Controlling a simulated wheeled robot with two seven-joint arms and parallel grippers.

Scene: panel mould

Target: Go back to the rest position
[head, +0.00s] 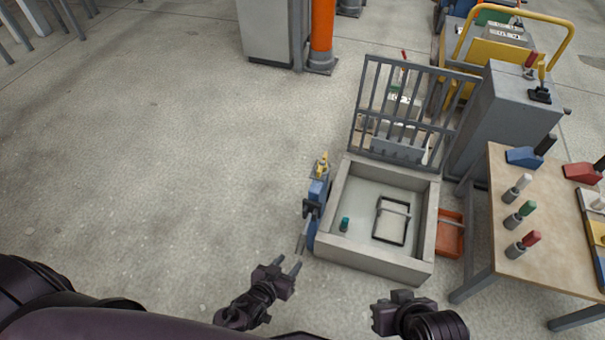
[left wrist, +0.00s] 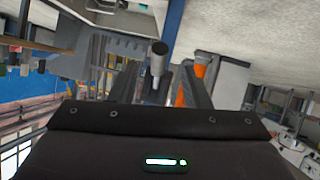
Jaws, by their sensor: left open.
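My left gripper (head: 289,262) is open and empty, above the bare floor just left of the mould box's front corner. Its two fingers point up and to the right in the head view. My right gripper (head: 390,312) is at the bottom, in front of the mould box; its fingers do not show clearly. The grey mould box (head: 352,255) has its barred lid (head: 410,110) raised. Inside lie a dark rectangular frame (head: 378,222) and a small green piece (head: 345,224). In the left wrist view, a grey cylinder with a dark end (left wrist: 158,62) shows between the fingers.
A blue fixture (head: 315,195) stands at the box's left side, close to my left gripper. At right are an orange tray (head: 450,240) and a wooden table (head: 500,190) with several coloured handles. Open floor (head: 160,150) lies to the left.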

